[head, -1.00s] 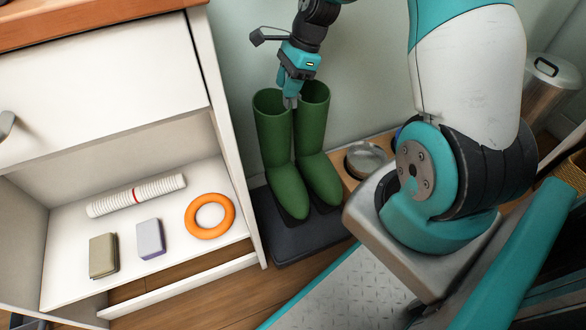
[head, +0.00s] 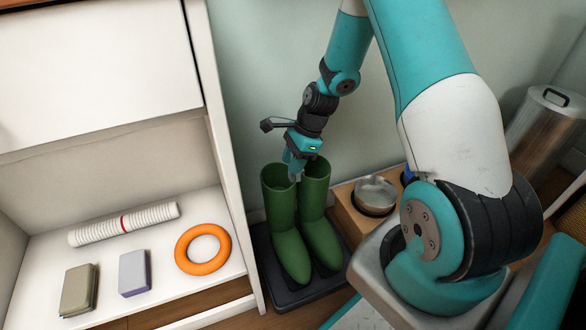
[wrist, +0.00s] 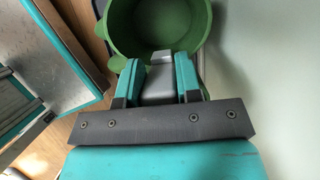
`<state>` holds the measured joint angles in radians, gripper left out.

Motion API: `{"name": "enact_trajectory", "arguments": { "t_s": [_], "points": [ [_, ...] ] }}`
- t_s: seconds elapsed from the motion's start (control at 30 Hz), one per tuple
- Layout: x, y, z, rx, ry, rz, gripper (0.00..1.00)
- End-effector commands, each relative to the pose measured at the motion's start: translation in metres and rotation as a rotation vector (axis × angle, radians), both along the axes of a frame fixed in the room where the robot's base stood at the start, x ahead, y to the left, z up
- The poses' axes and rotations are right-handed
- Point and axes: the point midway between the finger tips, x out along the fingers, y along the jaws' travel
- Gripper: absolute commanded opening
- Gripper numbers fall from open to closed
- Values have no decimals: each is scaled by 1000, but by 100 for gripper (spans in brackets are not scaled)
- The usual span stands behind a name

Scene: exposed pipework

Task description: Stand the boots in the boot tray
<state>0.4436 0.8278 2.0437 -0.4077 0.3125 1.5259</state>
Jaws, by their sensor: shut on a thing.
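The pair of green boots (head: 298,222) stands upright, side by side, on the dark boot tray (head: 300,294) in the head view. My gripper (head: 295,174) is at the boot tops, pointing down. In the wrist view its teal fingers are closed on a grey tab (wrist: 158,88) at the rim of a green boot (wrist: 155,35). The tab seems joined to the boots, but the join is hidden. The boot soles appear to rest on the tray; the far part of the tray is hidden behind the boots.
A white cabinet with an open shelf (head: 190,290) stands close left, holding an orange ring (head: 203,248), a ribbed white roll (head: 124,223) and two small blocks. A wooden stand with a metal bowl (head: 375,195) is close right. A metal bin (head: 545,130) stands farther right.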

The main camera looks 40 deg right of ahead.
Motion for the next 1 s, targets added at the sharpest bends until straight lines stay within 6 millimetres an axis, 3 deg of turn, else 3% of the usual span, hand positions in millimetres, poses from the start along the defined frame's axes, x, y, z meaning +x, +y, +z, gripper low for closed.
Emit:
{"name": "enact_trajectory", "arguments": {
  "t_s": [0.1, 0.47, 0.5, 0.6, 0.87, 1.0],
  "points": [
    [1, 0, -14, 1, -2, 1, 0],
    [0, 0, -15, 1, -1, 0, 0],
    [0, 0, -16, 0, 0, 0, 36],
    [0, 0, -16, 0, 0, 0, 57],
    [0, 0, -15, 0, -1, 0, 57],
    [0, -3, -1, -1, -2, -2, 57]
  ]
}}
